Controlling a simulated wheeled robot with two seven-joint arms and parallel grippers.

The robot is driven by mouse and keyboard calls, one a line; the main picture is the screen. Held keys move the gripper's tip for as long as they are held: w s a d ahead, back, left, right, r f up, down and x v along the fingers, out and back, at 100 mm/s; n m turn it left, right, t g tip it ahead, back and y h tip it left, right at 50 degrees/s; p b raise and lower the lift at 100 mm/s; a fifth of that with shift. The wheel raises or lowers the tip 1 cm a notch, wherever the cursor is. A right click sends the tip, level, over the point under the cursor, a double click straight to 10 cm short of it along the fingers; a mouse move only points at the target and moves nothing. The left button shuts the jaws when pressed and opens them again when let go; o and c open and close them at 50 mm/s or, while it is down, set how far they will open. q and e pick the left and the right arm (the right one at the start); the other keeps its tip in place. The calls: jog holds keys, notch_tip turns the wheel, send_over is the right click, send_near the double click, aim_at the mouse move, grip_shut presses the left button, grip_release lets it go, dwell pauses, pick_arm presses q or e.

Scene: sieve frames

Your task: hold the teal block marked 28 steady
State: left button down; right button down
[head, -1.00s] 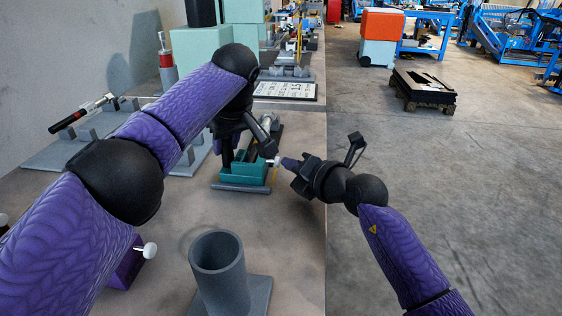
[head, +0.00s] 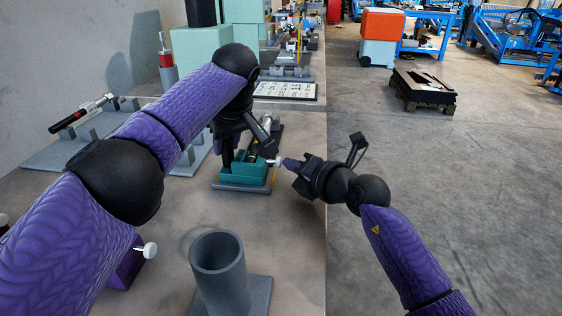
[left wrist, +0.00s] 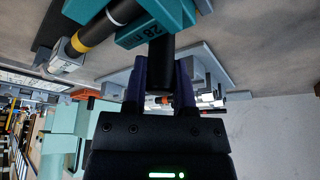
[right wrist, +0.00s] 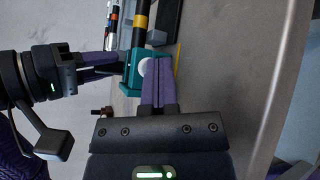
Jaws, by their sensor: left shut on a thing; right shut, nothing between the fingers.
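The teal block marked 28 (head: 243,173) lies on a grey base plate (head: 240,188) near the table's right edge. In the left wrist view the teal block (left wrist: 150,34) shows its number, with a black cylinder with a yellow band (left wrist: 100,27) lying across it. My left gripper (left wrist: 160,70) is shut around a dark piece at the block that looks part of it. My right gripper (right wrist: 159,65) is shut and empty. Its fingertips are close beside a white round knob (right wrist: 143,67) on the block's side; whether they touch cannot be told.
A grey upright tube (head: 218,265) stands on the table in front. A purple block with a white knob (head: 128,265) is at the left, partly behind my left arm. A white numbered board (head: 285,91) lies farther back.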

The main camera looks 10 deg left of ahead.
jog(key=shift+d, duration=0.6)
jog(key=shift+d, duration=0.1)
jog(key=shift+w+d, duration=0.1)
jog(key=shift+d, duration=2.35)
pick_arm(q)
jog(key=shift+c, duration=1.7)
grip_release()
